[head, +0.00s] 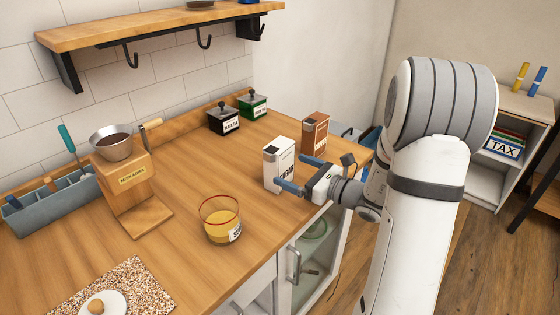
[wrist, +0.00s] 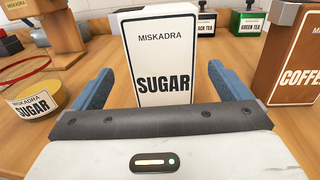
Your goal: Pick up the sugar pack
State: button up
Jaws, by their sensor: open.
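The sugar pack (head: 279,168) is a white upright box with a dark top, standing near the right edge of the wooden counter. In the wrist view the sugar pack (wrist: 162,60) faces me, with "SUGAR" printed on its front. My gripper (head: 298,174) is open. Its two blue fingers reach toward the pack, and in the wrist view my gripper (wrist: 157,90) has one finger on each side of the pack's lower part. The pack's base is hidden behind the gripper body. I cannot tell whether either finger touches the pack.
A brown coffee pack (head: 315,135) stands close behind, at the right in the wrist view. A round glass container (head: 220,220) labelled sugar sits to the left. Black (head: 223,121) and green (head: 253,107) tea canisters stand at the back. The counter (head: 185,155) between them is clear.

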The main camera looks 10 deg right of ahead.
aim_at(274, 160)
jog(key=shift+x, duration=0.8)
jog(key=x, duration=0.6)
jog(key=shift+d+p, duration=0.15)
jog(key=shift+p, duration=0.2)
jog(key=shift+c, duration=0.3)
jog(key=shift+r, duration=0.1)
jog(key=c, duration=1.2)
